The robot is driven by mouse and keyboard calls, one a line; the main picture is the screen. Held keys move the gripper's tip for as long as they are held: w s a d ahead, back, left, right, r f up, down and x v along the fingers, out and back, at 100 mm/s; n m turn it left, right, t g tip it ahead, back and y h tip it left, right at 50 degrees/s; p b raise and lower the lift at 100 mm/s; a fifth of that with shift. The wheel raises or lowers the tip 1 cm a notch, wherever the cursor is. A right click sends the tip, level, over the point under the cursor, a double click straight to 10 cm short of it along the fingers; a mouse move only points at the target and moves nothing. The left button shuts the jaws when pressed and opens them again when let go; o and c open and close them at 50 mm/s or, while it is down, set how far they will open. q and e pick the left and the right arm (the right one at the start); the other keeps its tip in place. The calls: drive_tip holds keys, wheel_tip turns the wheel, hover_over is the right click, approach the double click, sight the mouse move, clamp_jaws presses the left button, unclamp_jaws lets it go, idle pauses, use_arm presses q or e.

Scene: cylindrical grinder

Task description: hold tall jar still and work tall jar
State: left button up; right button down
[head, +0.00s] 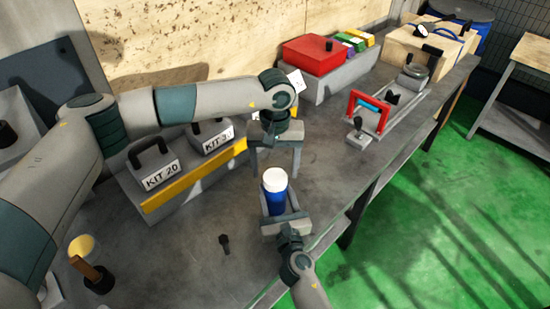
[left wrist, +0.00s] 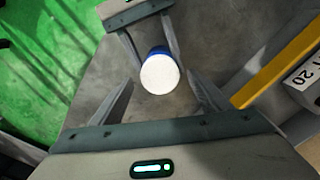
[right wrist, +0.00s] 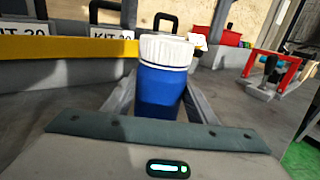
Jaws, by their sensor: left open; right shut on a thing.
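The tall jar is a blue cylinder with a white ribbed lid; it stands upright on the grey bench in the head view (head: 274,192). It also shows in the right wrist view (right wrist: 160,90), and from above, lid first, in the left wrist view (left wrist: 159,72). My right gripper (head: 278,208) is shut on the jar's blue body from the front side. My left gripper (head: 276,172) is open above and behind the jar, pointing down, with nothing between its fingers. In the left wrist view the lid lies beyond and between the open fingertips (left wrist: 160,98).
A fixture with a red frame (head: 368,112) stands at right. The bench's front edge is near the jar.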

sight(274, 179)
use_arm(q)
drive_tip(key=shift+f, duration=1.25)
drive_tip(key=c, duration=1.1)
